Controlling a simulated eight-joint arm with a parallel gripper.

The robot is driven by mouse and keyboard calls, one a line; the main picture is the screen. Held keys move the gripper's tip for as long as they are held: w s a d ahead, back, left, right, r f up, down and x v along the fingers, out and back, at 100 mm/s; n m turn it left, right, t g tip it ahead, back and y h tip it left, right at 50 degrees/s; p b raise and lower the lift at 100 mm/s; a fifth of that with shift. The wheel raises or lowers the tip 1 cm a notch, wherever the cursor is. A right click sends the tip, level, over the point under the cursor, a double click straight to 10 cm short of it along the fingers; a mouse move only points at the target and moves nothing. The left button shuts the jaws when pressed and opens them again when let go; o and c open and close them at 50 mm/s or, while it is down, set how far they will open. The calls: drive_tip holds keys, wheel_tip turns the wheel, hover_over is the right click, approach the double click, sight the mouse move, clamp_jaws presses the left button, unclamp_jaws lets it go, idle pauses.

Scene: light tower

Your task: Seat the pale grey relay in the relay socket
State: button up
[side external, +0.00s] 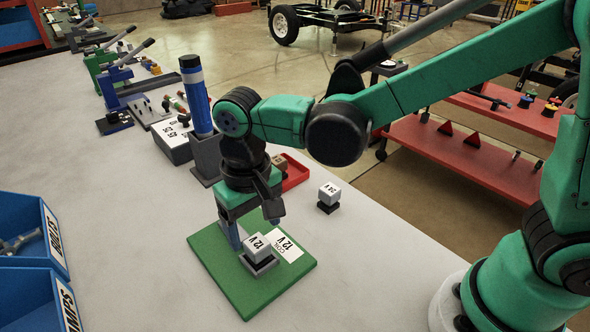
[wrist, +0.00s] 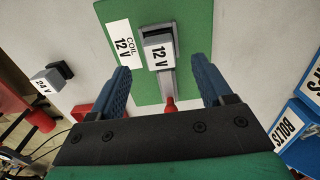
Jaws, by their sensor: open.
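The pale grey relay (side external: 257,247), marked 12 V, stands on the grey relay socket (side external: 262,268) on the green board (side external: 222,262). A dark base shows between its pale body and the socket. I cannot tell whether it is fully down. In the wrist view the relay (wrist: 158,52) shows between and just beyond my fingertips, with the socket's rim (wrist: 153,30) behind it. A grey lever with a red tip (wrist: 170,103) runs from the socket toward my gripper. My gripper (side external: 254,229) is open above the board, its fingers apart from the relay on both sides.
A label (side external: 288,246) reading COIL 12 V lies beside the socket. A second relay (side external: 329,192), marked 24 V, stands off the board. The front table area is clear.

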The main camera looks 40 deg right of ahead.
sight(257, 243)
wheel_tip(257, 243, up, 7)
drive_tip(key=s+d+f+t, duration=0.1)
drive_tip(key=s+d+t, duration=0.2)
drive_tip(key=d+t, duration=0.4)
drive_tip(key=d, duration=0.9)
